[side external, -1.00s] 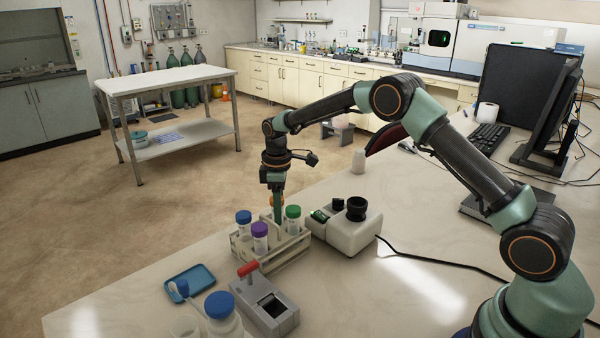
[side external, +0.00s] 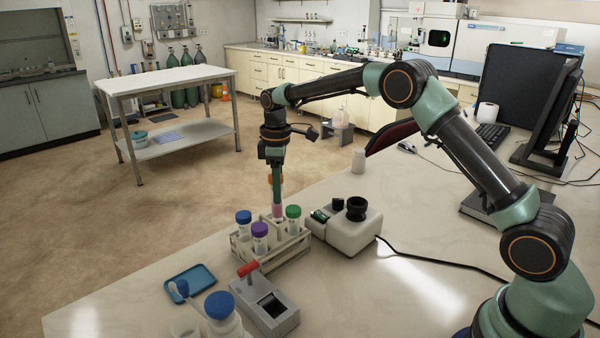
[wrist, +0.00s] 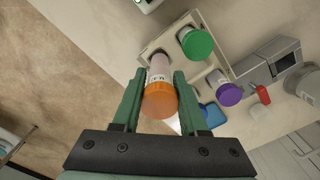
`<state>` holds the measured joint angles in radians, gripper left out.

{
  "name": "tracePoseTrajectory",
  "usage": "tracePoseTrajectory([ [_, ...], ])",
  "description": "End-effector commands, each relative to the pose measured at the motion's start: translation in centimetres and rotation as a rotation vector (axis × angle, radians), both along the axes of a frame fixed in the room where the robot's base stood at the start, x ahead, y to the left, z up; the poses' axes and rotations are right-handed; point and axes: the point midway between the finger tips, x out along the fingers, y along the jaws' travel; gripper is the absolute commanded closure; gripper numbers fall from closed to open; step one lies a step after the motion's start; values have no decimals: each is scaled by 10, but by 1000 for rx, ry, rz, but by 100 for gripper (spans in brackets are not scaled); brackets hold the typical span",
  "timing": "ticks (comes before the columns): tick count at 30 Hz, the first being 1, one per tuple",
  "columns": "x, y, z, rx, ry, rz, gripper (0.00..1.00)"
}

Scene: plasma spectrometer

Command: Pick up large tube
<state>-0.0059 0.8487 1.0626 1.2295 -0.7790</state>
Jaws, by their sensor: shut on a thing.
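My gripper (side external: 276,190) is shut on an orange-capped tube (wrist: 160,99), with one finger on each side of it in the wrist view. The tube's pinkish lower body (side external: 278,211) shows below the fingers in the side view, just over or still partly in the rack; its bottom end is hard to make out. The tube rack (side external: 270,259) is pale and stands on the bench. It holds a blue-capped tube (side external: 243,217), a purple-capped tube (side external: 260,230) and a green-capped tube (side external: 293,212).
A white device with black knobs (side external: 345,231) stands right of the rack. A grey device with a red handle (side external: 268,306) is in front. A blue tray (side external: 190,281) and a blue-capped bottle (side external: 222,317) lie nearer the front left. The bench edge runs behind the rack.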

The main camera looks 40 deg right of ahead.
Motion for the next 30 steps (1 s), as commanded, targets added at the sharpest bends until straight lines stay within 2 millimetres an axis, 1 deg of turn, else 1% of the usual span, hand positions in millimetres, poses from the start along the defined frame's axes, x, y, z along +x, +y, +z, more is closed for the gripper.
tracePoseTrajectory([
  [1, 1, 0, 13, 0, -6, 0, 100],
  [5, 1, 0, 47, 0, -6, 0, 100],
  [9, 1, 0, 84, 0, -6, 0, 100],
  [13, 1, 0, 112, 0, -4, 0, 100],
  [18, 1, 0, 129, 0, -1, 0, 100],
  [21, 0, 0, 135, 0, 0, 0, 100],
  [30, 0, 0, 139, 0, 1, 0, 100],
])
